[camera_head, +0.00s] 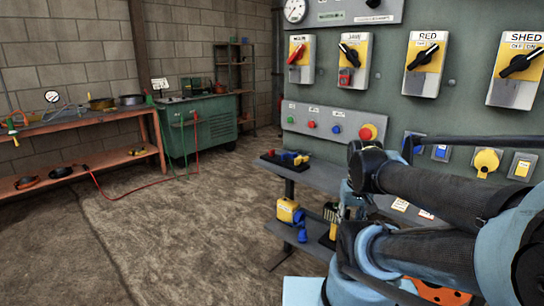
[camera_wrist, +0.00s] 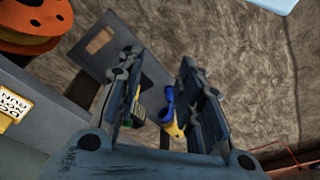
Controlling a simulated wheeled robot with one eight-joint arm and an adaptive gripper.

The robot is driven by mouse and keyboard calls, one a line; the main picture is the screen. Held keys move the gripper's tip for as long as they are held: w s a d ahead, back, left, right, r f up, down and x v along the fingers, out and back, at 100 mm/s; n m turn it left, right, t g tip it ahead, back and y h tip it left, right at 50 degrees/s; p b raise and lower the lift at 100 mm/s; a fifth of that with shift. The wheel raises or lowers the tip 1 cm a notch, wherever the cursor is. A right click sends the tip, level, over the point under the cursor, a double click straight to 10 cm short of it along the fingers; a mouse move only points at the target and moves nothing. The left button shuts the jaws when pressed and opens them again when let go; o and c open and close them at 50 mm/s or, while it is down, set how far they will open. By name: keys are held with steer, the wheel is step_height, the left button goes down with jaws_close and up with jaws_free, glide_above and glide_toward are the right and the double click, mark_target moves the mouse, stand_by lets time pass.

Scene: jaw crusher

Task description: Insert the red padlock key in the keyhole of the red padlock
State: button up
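A small red item, which looks like the red padlock (camera_head: 345,77), hangs at the lower left of the JAW switch plate; its keyhole is too small to make out. Small red, yellow and blue items (camera_head: 287,157) lie at the left end of the grey bench; I cannot tell whether the red key is among them. My gripper (camera_wrist: 159,75) is open in the wrist view, with its two dark fingers well apart. I see nothing held between them. Blue and yellow items (camera_wrist: 170,115) show in the gap, beyond the fingers. In the head view my arm hides part of the bench.
The grey panel (camera_head: 330,121) with switches and buttons rises behind the grey bench (camera_head: 318,176). A yellow and blue item (camera_head: 288,211) sits on the lower shelf. An orange reel (camera_wrist: 30,25) is at upper left in the wrist view. Open floor (camera_head: 170,230) lies left.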

steer(key=o, duration=0.4)
steer(key=shift+s+r, duration=0.2)
steer(key=shift+s, duration=0.05)
steer(key=shift+c, duration=0.2)
steer(key=w+a+r+m+t+y, duration=0.1)
steer(key=w+a+r+m+y, duration=0.2)
steer(key=w, duration=0.4)
steer(key=w+a+r+m+t+y, duration=0.1)
steer(key=w+a+r+m, duration=0.1)
steer(key=w+a+m, duration=0.4)
steer(key=w+a+r+m+y, duration=0.2)
steer(key=w+r+m, duration=0.15)
steer(key=w, duration=0.45)
steer(key=w+a+r+m+t+y, duration=0.1)
steer(key=w+a+m+t+y, duration=0.15)
steer(key=w+m, duration=0.65)
steer(key=m+t+y, duration=0.2)
steer(key=m, duration=0.2)
glide_toward(273, 151)
steer(key=shift+g, duration=0.25)
steer(key=x, duration=0.9)
steer(key=shift+w+r, duration=0.2)
steer(key=c, duration=0.9)
